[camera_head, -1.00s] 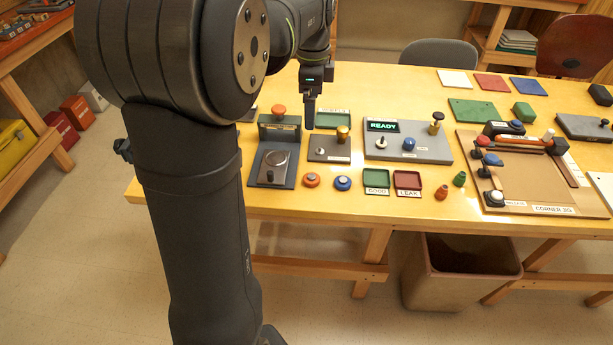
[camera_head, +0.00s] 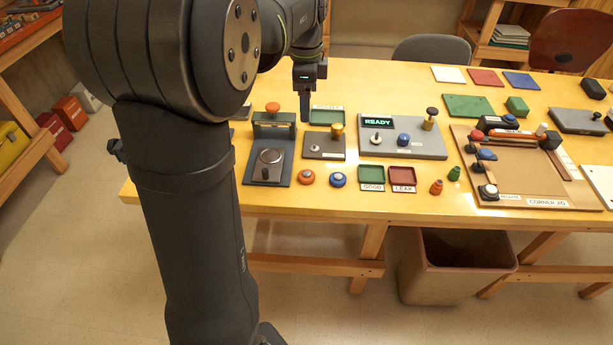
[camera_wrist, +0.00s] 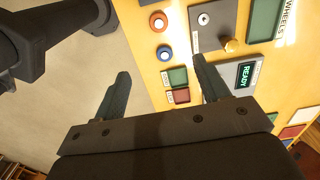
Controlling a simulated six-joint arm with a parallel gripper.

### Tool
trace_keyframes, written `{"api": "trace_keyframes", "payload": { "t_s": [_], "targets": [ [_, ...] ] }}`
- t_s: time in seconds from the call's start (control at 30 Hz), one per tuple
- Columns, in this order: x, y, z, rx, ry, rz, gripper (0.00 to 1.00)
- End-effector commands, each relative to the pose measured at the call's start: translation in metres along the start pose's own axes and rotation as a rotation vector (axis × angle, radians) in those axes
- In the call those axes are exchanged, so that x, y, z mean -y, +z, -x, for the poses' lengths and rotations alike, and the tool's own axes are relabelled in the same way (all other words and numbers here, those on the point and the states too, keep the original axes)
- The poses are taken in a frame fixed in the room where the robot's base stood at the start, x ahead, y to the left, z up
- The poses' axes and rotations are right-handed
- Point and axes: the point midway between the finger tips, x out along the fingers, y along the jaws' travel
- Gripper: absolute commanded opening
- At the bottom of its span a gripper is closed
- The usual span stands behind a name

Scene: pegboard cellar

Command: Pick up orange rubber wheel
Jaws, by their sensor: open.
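The orange rubber wheel (camera_head: 307,177) lies on the table between the black press-like fixture and the blue wheel (camera_head: 338,180). In the wrist view the orange wheel (camera_wrist: 158,21) is near the top, with the blue wheel (camera_wrist: 164,52) just below it. My gripper (camera_head: 304,114) is above the table at the back, behind and higher than the orange wheel and apart from it. In the wrist view my gripper (camera_wrist: 160,85) has its two fingers wide apart with nothing between them.
A green tray (camera_head: 371,175) and a red tray (camera_head: 403,177) stand right of the wheels. The fixture (camera_head: 266,165) with an orange knob stands to the left. A grey panel (camera_head: 434,147) reading READY and a corner jig (camera_head: 520,190) lie farther right. Bare table lies in front.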

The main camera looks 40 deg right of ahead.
Motion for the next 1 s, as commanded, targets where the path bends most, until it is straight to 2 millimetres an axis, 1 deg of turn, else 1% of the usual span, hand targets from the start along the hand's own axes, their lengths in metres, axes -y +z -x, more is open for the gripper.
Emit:
{"api": "trace_keyframes", "payload": {
  "t_s": [0.13, 0.3, 0.4, 0.5, 0.63, 0.73, 1.0],
  "targets": [
    [-0.001, -0.001, -0.014, 0.001, 0.003, 0.156, 0.68],
    [-0.003, -0.003, -0.036, 0.001, 0.003, 0.443, 0.68],
    [-0.004, -0.004, -0.046, 0.001, 0.002, 0.587, 0.68],
    [-0.005, -0.005, -0.053, 0.001, 0.002, 0.689, 0.68],
    [-0.005, -0.005, -0.061, 0.001, 0.002, 0.751, 0.68],
    [-0.006, -0.005, -0.074, 0.002, 0.003, 0.76, 0.68],
    [-0.006, -0.005, -0.133, 0.003, 0.005, 0.757, 0.68]
  ]
}}
